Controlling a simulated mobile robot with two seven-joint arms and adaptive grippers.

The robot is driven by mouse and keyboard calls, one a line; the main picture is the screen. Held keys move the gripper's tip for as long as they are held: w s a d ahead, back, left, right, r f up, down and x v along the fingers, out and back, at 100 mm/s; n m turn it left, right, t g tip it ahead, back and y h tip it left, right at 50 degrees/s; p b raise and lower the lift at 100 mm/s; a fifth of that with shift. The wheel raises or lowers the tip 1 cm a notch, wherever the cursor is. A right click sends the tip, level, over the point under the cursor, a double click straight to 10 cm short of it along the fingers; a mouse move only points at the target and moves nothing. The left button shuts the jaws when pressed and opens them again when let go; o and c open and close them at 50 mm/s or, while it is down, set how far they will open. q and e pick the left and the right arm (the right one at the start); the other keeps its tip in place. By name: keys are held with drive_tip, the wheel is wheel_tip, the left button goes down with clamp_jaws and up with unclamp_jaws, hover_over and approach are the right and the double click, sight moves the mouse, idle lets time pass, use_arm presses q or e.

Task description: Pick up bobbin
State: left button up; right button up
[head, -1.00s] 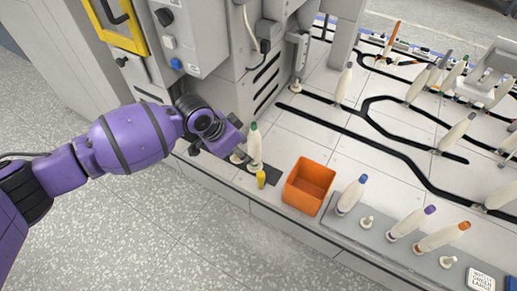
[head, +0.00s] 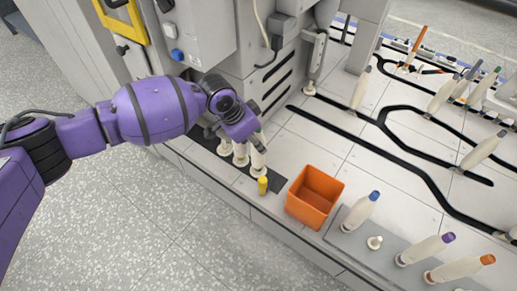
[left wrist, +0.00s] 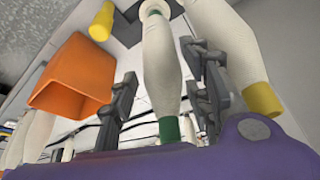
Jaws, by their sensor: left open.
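In the head view, a white bobbin with a green tip (head: 258,157) stands on a dark strip at the table's near edge. My left gripper (left wrist: 166,88) is open, with one finger on each side of this bobbin in the left wrist view; I cannot tell whether either finger touches it. The green-tipped bobbin also shows in the left wrist view (left wrist: 160,65). A bobbin with a yellow tip (left wrist: 222,45) stands just outside the right-hand finger. My purple left wrist covers part of the bobbins in the head view. My right gripper is not in view.
A grey tray (head: 385,259) farther right holds bobbins with coloured tips. A grey machine (head: 205,45) rises behind my arm. More bobbins stand along black tracks.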

sight(258, 160)
use_arm(q)
drive_tip(key=b+x, duration=0.1)
drive_tip(key=x, duration=0.3)
drive_tip(key=shift+a+f+b, duration=0.1)
drive_tip(key=shift+a+b, duration=0.05)
drive_tip(key=shift+b, duration=0.15)
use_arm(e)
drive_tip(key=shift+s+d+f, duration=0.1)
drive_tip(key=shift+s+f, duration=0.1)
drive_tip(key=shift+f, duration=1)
use_arm(q)
drive_tip(key=shift+c, duration=0.7)
drive_tip(key=c, duration=0.8)
